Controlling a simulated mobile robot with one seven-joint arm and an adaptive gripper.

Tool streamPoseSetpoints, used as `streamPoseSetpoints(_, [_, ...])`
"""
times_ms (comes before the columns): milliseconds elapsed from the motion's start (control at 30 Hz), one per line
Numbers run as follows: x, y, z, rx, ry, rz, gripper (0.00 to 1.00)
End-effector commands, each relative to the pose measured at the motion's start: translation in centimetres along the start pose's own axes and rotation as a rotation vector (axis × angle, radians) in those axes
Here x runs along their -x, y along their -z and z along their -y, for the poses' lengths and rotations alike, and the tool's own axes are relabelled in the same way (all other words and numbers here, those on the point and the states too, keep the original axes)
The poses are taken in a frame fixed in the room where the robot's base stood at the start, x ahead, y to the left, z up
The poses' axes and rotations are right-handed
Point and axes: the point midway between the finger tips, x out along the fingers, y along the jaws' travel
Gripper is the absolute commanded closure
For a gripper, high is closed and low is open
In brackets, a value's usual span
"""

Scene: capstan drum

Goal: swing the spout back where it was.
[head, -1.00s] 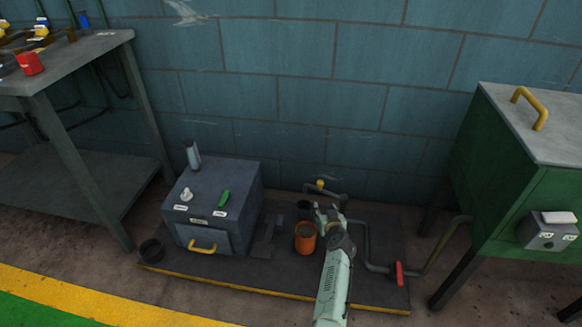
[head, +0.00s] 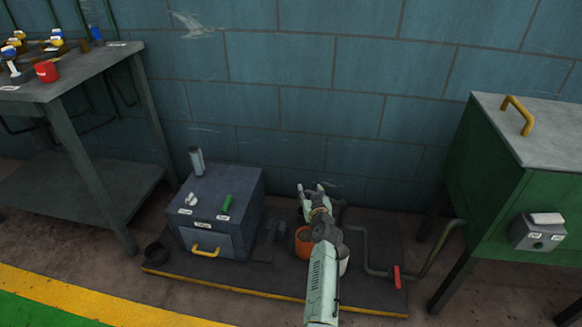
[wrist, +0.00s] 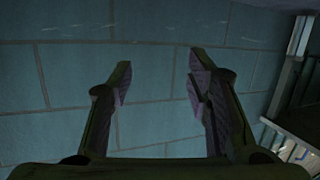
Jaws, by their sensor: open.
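My gripper (head: 310,191) is open and raised above the back of the dark floor platform, near the orange bucket. In the wrist view its two fingers (wrist: 160,78) stand wide apart, with only blue wall between them and nothing held. The orange bucket (head: 302,246) stands left of my forearm.
A pale container (head: 344,262) shows just right of my forearm. A grey box (head: 222,200) with a yellow handle stands on the platform at left. The green cabinet (head: 507,200) is at right, a workbench (head: 90,70) at left. The blue block wall (head: 330,110) is close behind.

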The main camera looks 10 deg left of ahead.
Motion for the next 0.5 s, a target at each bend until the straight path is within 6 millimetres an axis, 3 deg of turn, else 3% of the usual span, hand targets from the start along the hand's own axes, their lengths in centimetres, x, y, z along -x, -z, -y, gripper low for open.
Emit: streamPoseSetpoints(500, [0.0,9.1,5.4,0.038,0.05,-0.139,0.55])
